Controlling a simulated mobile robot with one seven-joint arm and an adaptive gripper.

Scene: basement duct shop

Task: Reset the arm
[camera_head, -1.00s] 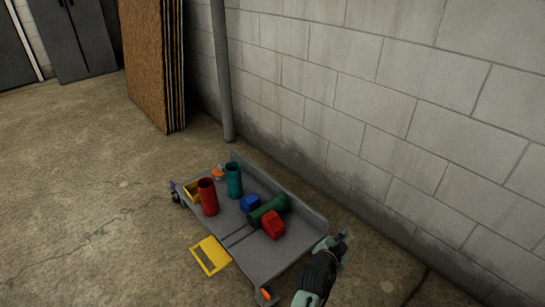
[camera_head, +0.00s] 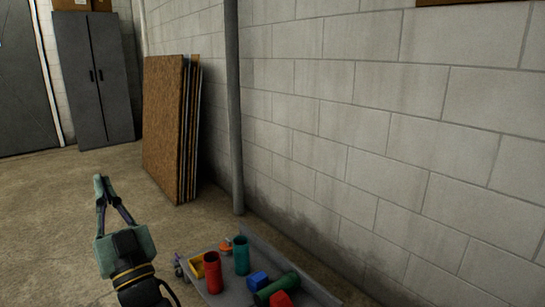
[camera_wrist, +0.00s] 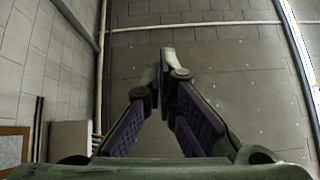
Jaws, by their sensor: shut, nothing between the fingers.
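My gripper (camera_head: 101,186) is raised at the left of the head view, pointing up, left of the cart and clear of it. Its fingers are shut with nothing between them. The wrist view also shows the closed fingers (camera_wrist: 166,60) in front of what looks like a wall or ceiling surface with a pipe across it. The forearm is cut off by the bottom edge of the head view.
A grey cart (camera_head: 233,296) at the bottom holds a red cylinder (camera_head: 213,272), a teal cylinder (camera_head: 241,256), a blue block (camera_head: 258,281), a green cylinder (camera_head: 277,288) and a red block (camera_head: 280,299). Brown boards (camera_head: 163,130) lean near a grey pipe (camera_head: 233,110). A grey cabinet (camera_head: 95,80) stands behind.

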